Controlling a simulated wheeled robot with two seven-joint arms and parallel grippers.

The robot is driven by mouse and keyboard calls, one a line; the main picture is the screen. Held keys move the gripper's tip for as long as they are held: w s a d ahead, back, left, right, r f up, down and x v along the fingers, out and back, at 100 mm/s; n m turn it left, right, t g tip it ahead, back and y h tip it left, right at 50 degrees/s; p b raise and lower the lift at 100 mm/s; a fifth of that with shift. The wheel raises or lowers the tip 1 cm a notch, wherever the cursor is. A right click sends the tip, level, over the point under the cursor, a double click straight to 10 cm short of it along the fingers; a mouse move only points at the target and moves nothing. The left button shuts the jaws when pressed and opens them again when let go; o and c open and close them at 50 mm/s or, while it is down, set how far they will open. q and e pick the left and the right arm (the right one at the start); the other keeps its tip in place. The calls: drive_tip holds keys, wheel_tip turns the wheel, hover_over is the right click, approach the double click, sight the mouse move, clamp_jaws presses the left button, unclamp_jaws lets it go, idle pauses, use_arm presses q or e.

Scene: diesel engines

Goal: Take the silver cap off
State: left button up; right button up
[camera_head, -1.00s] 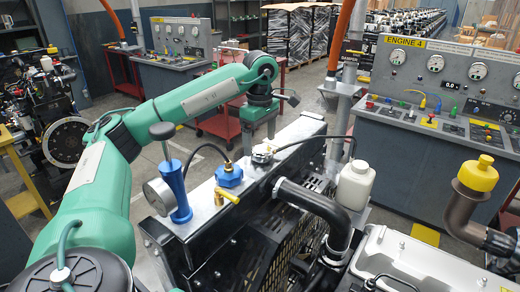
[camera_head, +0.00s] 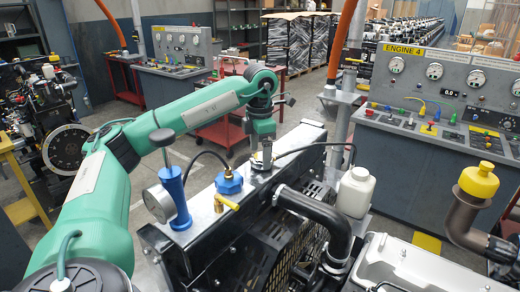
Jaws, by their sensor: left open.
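The silver cap (camera_head: 258,162) sits on top of the black radiator housing, right of a blue cap. It is mostly hidden behind my left gripper's fingers. My left gripper (camera_head: 263,157) points down from the end of the green arm, its fingers right at the cap. It is open; whether the fingers touch the cap is unclear. My right gripper is out of view.
The blue cap (camera_head: 229,182) with a brass valve and hose stands close on the left, beside a blue hand pump (camera_head: 173,196) with a gauge. A white bottle (camera_head: 355,190) stands to the right. The ENGINE 4 console (camera_head: 440,100) is behind.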

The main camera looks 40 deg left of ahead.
use_arm(q)
drive_tip(key=n, duration=0.5)
drive_tip(key=shift+n+p, duration=0.3)
drive_tip(key=n, duration=0.5)
drive_tip(key=shift+p, duration=0.3)
drive_tip(key=shift+w+d, duration=0.1)
drive_tip(key=shift+w, duration=0.25)
drive_tip(key=c, duration=1.4)
